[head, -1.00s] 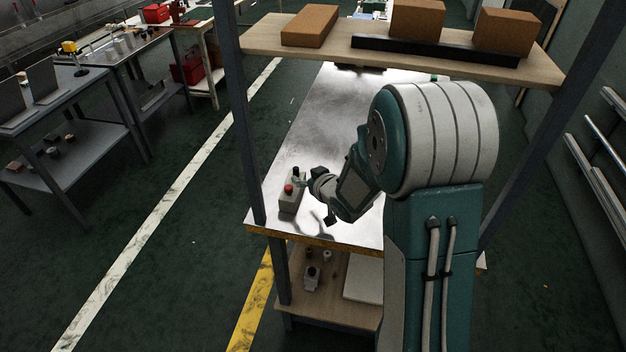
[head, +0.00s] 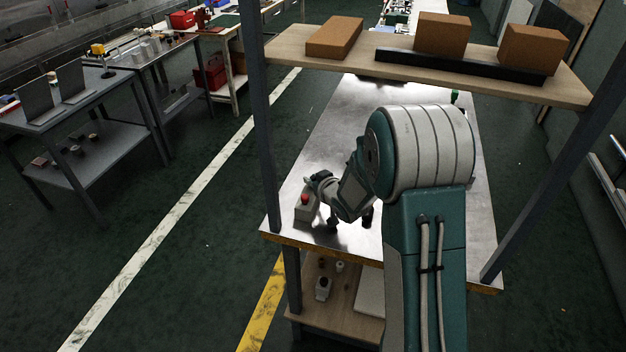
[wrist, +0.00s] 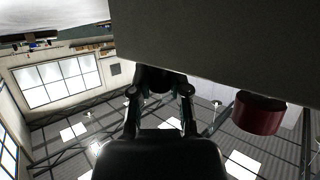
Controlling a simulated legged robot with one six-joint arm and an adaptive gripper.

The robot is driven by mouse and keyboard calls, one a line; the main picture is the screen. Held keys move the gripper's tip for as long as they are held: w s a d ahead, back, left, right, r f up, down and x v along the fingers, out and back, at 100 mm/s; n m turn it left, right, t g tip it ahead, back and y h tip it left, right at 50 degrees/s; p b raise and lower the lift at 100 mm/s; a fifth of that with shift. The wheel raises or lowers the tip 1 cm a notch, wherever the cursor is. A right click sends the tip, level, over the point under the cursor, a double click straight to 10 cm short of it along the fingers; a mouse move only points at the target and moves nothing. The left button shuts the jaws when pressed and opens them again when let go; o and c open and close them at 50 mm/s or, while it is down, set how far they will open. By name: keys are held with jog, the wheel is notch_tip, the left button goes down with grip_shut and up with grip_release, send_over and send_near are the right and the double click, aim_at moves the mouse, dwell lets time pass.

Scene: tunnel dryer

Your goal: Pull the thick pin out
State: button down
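A grey box (head: 303,214) with a red button (head: 305,199) stands near the front left of the metal-topped table. In the wrist view the box's grey face (wrist: 230,50) fills the top and the red button (wrist: 259,113) juts out at right. A dark, thick, round stub, apparently the thick pin (wrist: 158,82), sticks out of the box between my fingertips. My gripper (wrist: 160,92) has its two fingers spread, one on each side of the stub, with gaps seeming to show. In the head view my gripper (head: 315,181) is at the box's far end and hides the pin.
A wooden shelf (head: 400,70) with brown blocks spans above the table (head: 345,115), held by dark posts. A dark upright object (head: 367,217) stands right of my wrist. A lower shelf (head: 345,300) holds small items. Other workbenches stand at left.

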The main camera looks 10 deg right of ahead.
aim_at(313, 177)
jog(key=c, duration=1.1)
grip_release()
jog(key=shift+c, duration=0.2)
grip_shut()
jog(key=shift+r, duration=0.65)
jog(key=shift+r, duration=1.5)
jog(key=shift+r, duration=0.1)
jog(key=shift+r, duration=1.4)
